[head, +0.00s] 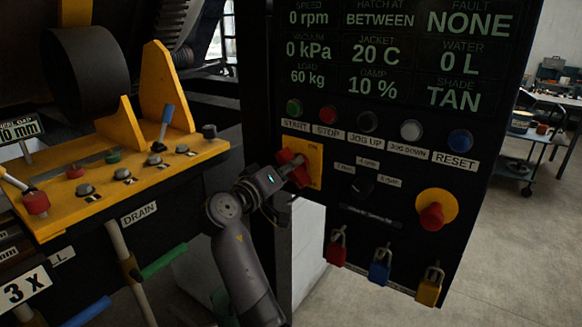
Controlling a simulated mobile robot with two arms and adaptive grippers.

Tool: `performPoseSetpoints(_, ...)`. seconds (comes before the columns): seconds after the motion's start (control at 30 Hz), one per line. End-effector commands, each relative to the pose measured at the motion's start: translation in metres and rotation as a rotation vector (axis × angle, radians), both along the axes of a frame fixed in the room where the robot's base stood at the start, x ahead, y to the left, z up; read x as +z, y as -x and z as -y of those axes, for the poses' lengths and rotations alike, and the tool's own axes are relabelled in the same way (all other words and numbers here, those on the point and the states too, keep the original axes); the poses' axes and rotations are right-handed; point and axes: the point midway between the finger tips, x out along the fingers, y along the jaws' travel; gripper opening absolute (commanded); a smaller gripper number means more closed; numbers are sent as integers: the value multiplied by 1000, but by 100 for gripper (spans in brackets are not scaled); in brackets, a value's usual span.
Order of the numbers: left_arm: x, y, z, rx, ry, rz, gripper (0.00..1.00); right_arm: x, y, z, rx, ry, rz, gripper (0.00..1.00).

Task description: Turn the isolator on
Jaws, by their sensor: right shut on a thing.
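The isolator is a red rotary handle (299,175) on a yellow plate (315,158) at the left edge of the black control panel. Small lettering shows near the top of the plate, too small to read surely. My right gripper (289,170) reaches it from the lower left and is shut on the red handle. The gripper covers part of the handle and plate, so the handle's exact angle is hard to tell. My left gripper is not in view.
Above the isolator are a START button (294,107) and other buttons. A red emergency stop (432,215) sits to the right, with several padlocks (380,268) below. A yellow console (130,180) with levers stands close on the left. Open floor lies at right.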

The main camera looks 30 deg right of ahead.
Motion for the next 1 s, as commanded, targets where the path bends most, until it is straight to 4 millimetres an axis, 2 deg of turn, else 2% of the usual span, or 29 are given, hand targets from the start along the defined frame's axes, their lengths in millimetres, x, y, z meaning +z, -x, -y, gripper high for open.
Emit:
performPoseSetpoints(0.27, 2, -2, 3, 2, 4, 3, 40, 1, 0, 0, -1, 10, -18, 0)
performPoseSetpoints(0.47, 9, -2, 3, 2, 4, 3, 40, 2, 0, 0, 0, 41, -92, 0)
performPoseSetpoints(1.0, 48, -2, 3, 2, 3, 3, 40, 1, -2, -1, 2, 223, -532, 0)
